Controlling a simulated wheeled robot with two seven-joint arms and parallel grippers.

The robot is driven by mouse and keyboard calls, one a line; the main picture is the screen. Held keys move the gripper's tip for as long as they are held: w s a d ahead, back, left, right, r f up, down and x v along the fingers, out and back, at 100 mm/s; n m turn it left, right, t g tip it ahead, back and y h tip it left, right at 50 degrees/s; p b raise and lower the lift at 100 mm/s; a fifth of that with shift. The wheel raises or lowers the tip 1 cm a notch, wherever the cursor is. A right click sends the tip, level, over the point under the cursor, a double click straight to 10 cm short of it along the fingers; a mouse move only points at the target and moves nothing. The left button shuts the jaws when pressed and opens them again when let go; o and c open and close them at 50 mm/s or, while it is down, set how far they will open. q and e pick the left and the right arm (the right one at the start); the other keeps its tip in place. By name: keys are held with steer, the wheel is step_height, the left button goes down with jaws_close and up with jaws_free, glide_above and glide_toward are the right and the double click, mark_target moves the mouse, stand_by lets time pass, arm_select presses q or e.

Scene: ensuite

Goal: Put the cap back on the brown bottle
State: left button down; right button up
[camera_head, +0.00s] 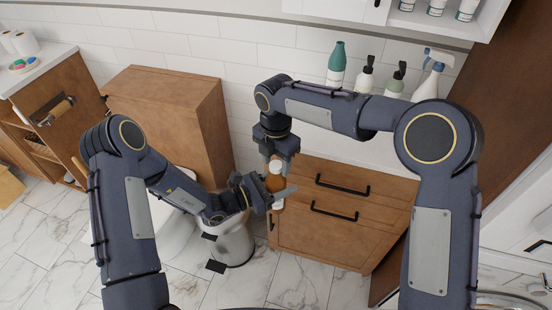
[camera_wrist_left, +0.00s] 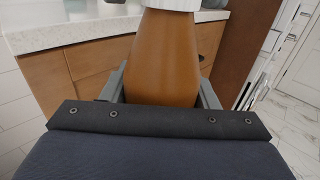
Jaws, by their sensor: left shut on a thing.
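The brown bottle (camera_head: 274,183) is upright between the fingers of my left gripper (camera_head: 277,196), which is shut on it. The left wrist view shows the brown bottle (camera_wrist_left: 163,60) close up between the two grey fingers. A white cap (camera_head: 276,166) is at the top of the bottle; its lower edge shows in the left wrist view (camera_wrist_left: 168,4). I cannot tell whether it is seated on the neck. My right gripper (camera_head: 279,163) points down from above, its fingers around the cap. Whether they touch it is unclear.
A wooden drawer cabinet (camera_head: 335,225) with a pale counter stands behind and right of the grippers. A green bottle (camera_head: 337,63), pump bottles and a spray bottle (camera_head: 433,73) stand along the wall. A metal bin (camera_head: 232,243) is below my left gripper. A wooden box unit (camera_head: 165,98) stands at left.

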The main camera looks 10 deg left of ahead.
steer(key=c, duration=1)
